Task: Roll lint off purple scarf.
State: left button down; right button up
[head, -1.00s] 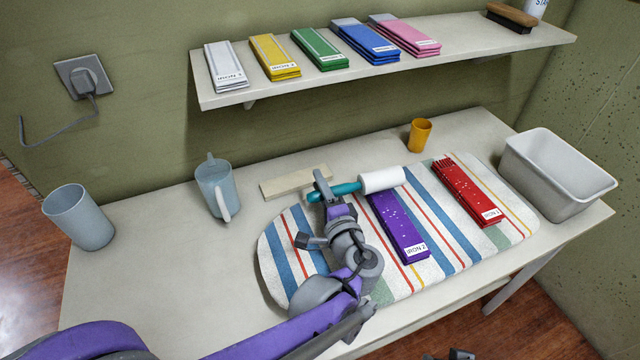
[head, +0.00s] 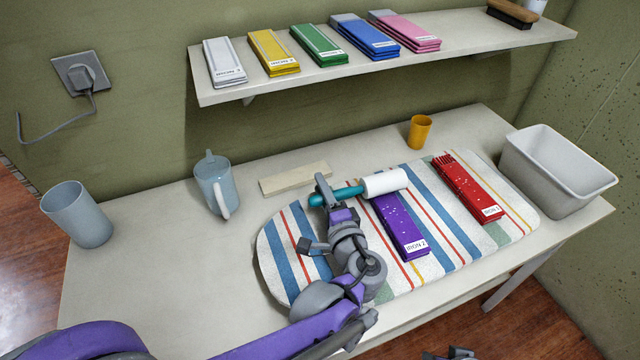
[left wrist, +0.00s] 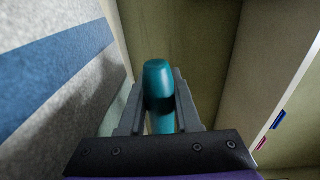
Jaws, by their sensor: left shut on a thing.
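The purple scarf (head: 402,226) lies folded on the striped ironing pad, with pale lint specks and a white label at its near end. My left gripper (head: 326,193) is shut on the teal handle of the lint roller (head: 384,182). The roller's white head is at the far end of the purple scarf, over or just above it; I cannot tell whether it touches. In the left wrist view the teal handle (left wrist: 159,82) sits between the two fingers.
A red scarf (head: 467,189) with specks lies right of the purple one on the striped pad (head: 285,260). A grey bin (head: 560,190), yellow cup (head: 419,132), jug (head: 214,187), tumbler (head: 78,216) and pale board (head: 296,180) stand around. A shelf above holds several folded scarves.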

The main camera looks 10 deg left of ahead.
pick_arm(q)
jog(key=shift+f+p+v, duration=0.2)
jog(key=shift+p+v, duration=0.05)
jog(key=shift+v, duration=3.35)
jog(key=shift+f+p+v, duration=0.15)
jog(key=shift+p+v, duration=0.1)
jog(key=shift+v, duration=3.3)
jog(key=shift+r+x, duration=0.2)
jog(key=shift+x, duration=3.75)
jog(key=shift+r+x, duration=0.2)
jog(key=shift+x, duration=3.75)
